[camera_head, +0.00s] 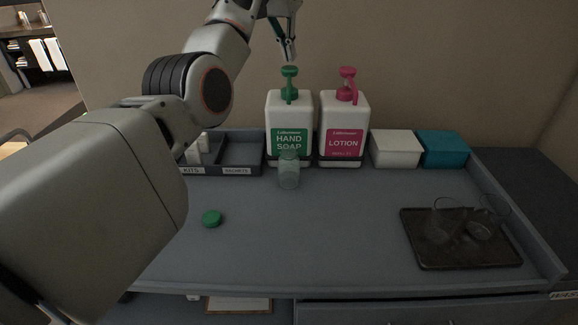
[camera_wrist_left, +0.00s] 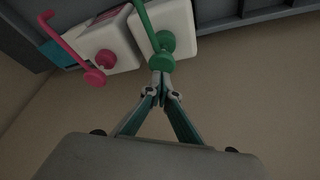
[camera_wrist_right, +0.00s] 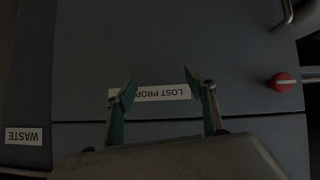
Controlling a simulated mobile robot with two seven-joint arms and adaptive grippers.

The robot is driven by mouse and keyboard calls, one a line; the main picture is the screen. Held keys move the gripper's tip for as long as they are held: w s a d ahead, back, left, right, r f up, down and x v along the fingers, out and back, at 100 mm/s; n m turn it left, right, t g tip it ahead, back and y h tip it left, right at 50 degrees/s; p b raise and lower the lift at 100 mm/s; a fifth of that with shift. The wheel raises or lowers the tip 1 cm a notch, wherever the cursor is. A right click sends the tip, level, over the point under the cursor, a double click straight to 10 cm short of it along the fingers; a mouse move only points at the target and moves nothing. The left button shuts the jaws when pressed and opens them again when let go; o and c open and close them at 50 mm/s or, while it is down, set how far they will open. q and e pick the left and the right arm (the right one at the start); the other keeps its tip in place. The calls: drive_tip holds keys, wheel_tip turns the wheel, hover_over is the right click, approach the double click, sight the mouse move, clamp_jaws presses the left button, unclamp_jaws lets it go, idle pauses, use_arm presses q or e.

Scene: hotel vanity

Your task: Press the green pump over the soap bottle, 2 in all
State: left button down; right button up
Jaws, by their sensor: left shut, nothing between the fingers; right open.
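The hand soap bottle (camera_head: 289,122) is white with a green label and stands upright at the back of the vanity. Its green pump (camera_head: 289,84) is on top, and it also shows in the left wrist view (camera_wrist_left: 161,62). My left gripper (camera_head: 291,60) is shut and empty, with its tips just above the pump head in the head view. In the left wrist view the fingertips (camera_wrist_left: 160,78) appear close to the pump head; I cannot tell whether they touch. My right gripper (camera_wrist_right: 164,88) is open and empty, in front of a drawer labelled LOST PROP.
A lotion bottle (camera_head: 344,125) with a pink pump stands right beside the soap. A clear cup (camera_head: 289,172) stands in front of the soap. A dark tray (camera_head: 424,254) with glasses is at the right. The middle counter is clear.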

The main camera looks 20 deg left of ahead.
sight(289, 68)
use_arm(q)
drive_tip(key=shift+f, duration=0.2)
idle(0.5)
drive_tip(key=shift+f+b, duration=1)
drive_tip(key=shift+f, duration=0.9)
drive_tip(key=shift+r, duration=0.2)
drive_tip(key=shift+r+p, duration=0.9)
drive_tip(key=shift+p, duration=0.5)
drive_tip(key=shift+r+p, duration=0.4)
drive_tip(key=shift+r, duration=0.55)
drive_tip(key=shift+f, duration=0.15)
